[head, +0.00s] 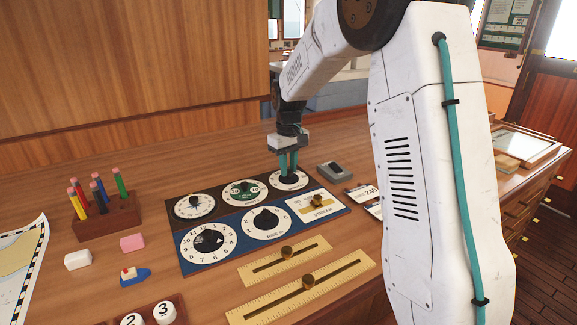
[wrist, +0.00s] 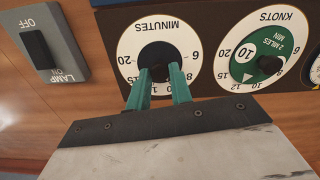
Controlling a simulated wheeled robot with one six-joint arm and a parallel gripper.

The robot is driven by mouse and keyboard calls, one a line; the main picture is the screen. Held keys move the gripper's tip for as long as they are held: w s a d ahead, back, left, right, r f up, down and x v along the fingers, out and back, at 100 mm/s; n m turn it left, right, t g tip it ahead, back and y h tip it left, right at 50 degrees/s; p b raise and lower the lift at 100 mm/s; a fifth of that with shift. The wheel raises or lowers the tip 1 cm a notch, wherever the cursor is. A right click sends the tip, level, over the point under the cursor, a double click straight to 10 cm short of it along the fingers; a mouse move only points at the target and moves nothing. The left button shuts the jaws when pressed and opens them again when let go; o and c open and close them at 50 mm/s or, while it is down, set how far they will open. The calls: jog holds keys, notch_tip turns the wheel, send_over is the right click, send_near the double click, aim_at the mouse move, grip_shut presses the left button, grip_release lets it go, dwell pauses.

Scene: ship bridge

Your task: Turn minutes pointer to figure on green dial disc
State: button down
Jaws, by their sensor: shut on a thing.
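The green disc (wrist: 265,45) sits in the knots dial (wrist: 229,42) and bears a white spot with 10.
A grey lamp switch (head: 335,171) stands close right of the panel. Brass sliders (head: 284,261), a pen block (head: 108,220) and erasers (head: 132,242) lie nearby. Bare wood lies behind the panel.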

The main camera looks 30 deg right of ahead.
aim_at(289, 170)
jog(key=c, duration=1.3)
grip_release()
jog(key=shift+o, duration=0.2)
notch_tip(289, 170, up, 8)
jog(key=shift+f, duration=0.1)
